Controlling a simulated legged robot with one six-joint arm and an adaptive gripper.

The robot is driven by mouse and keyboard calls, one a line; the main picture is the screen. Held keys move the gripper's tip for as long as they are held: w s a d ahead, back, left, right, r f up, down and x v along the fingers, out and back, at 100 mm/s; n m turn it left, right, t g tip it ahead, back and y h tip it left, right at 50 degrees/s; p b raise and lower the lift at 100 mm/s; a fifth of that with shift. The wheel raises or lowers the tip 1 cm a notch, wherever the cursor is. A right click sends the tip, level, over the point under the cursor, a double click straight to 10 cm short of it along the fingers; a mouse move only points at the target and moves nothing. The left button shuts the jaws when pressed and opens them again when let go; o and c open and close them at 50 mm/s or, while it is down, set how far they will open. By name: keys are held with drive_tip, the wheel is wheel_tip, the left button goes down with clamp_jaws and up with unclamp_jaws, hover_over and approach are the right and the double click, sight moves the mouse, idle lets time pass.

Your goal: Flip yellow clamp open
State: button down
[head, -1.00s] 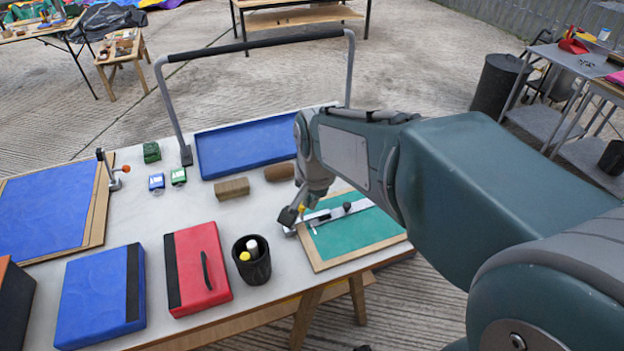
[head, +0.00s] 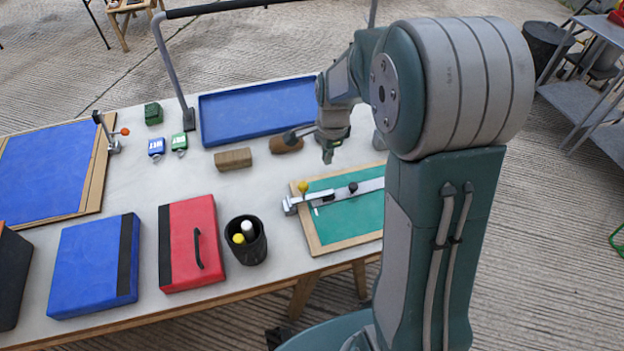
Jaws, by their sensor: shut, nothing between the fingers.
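The yellow clamp's yellow knob (head: 303,186) stands up at the left end of a silver metal bar (head: 333,194). The bar lies across a green board (head: 345,213) with a wooden frame, at the right of the table. A black knob sits further along the bar. My gripper (head: 327,158) points down, shut and empty, above and slightly right of the yellow knob and apart from it. My arm hides the right part of the board.
A second clamp with an orange knob (head: 124,131) stands by the blue board at left. A brown block (head: 285,145), a tan block (head: 233,159) and a blue tray (head: 258,111) lie near my gripper. A black cup (head: 246,240) stands front left of the board.

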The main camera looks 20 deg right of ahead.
sight(324, 191)
drive_tip(key=f, duration=0.9)
drive_tip(key=shift+w+d+f, duration=0.15)
drive_tip(key=shift+w+f, duration=0.05)
drive_tip(key=shift+f, duration=0.1)
drive_tip(key=shift+s+a+r, duration=0.1)
drive_tip(key=shift+a+r, duration=0.05)
drive_tip(key=shift+a, duration=0.4)
drive_tip(key=shift+a+r, duration=0.1)
drive_tip(key=shift+a, duration=0.45)
drive_tip(key=shift+s+a+r, duration=0.15)
drive_tip(key=shift+a+r, duration=0.15)
drive_tip(key=shift+a, duration=0.3)
